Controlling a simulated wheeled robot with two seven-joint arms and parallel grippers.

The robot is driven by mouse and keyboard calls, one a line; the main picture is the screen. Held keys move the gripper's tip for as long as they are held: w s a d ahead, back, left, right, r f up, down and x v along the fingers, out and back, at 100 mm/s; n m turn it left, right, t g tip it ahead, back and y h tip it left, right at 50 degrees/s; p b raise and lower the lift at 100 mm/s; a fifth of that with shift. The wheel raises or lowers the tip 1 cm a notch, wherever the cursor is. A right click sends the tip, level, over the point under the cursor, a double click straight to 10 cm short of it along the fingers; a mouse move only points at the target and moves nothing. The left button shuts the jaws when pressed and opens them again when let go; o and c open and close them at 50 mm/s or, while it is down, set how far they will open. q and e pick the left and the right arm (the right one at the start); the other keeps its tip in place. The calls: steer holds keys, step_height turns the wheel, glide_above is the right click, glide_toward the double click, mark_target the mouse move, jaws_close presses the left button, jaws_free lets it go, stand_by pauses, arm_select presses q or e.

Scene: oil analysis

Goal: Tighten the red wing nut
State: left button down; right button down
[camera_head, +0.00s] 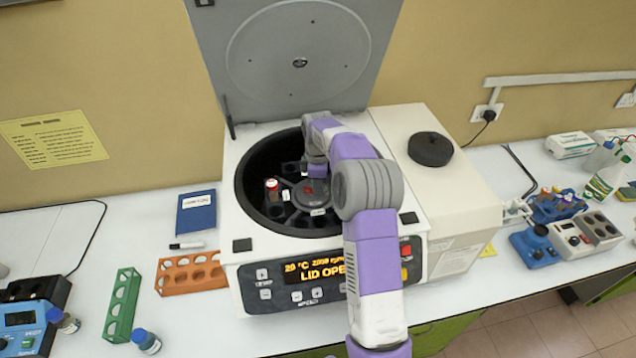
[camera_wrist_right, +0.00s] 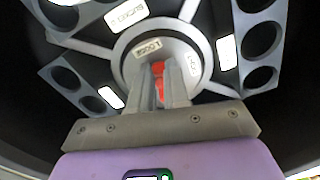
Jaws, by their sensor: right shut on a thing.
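The red wing nut (camera_wrist_right: 158,80) sits at the hub of the centrifuge rotor (camera_wrist_right: 130,48), between the fingers of my right gripper (camera_wrist_right: 164,85) in the right wrist view. The fingers are shut on it. In the head view a bit of the red nut (camera_head: 308,190) shows at the rotor's centre, below my right wrist. The hub carries labels, one reading "LOOSE". The centrifuge (camera_head: 250,285) has its lid (camera_head: 300,60) raised, and its display reads "LID OPEN". My left gripper does not show.
A red-capped tube (camera_head: 272,188) stands in a rotor bucket at the left of the bowl. A black round knob-like cap (camera_head: 430,149) lies on the centrifuge's right top. An orange rack (camera_head: 190,272) and a green rack (camera_head: 122,305) stand at left. The bowl wall surrounds my right gripper.

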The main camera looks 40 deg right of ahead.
steer(key=m, duration=0.3)
steer(key=shift+s+a+r+m+p, duration=0.1)
steer(key=shift+s+a+m+p, duration=0.1)
steer(key=shift+m+p, duration=0.2)
steer(key=m, duration=0.3)
steer(key=shift+a+m, duration=0.2)
steer(key=shift+m, duration=0.1)
steer(key=m, duration=0.2)
steer(key=m+p, duration=0.1)
steer(key=shift+a+m, duration=0.25)
steer(key=shift+m, duration=0.15)
steer(key=shift+w+a+m, duration=0.1)
steer(key=shift+a+m, duration=0.05)
steer(key=shift+m, duration=0.85)
steer(key=shift+a+m, duration=0.1)
steer(key=shift+m, duration=0.9)
steer(key=shift+p, duration=0.3)
steer(key=c, duration=1.1)
jaws_free()
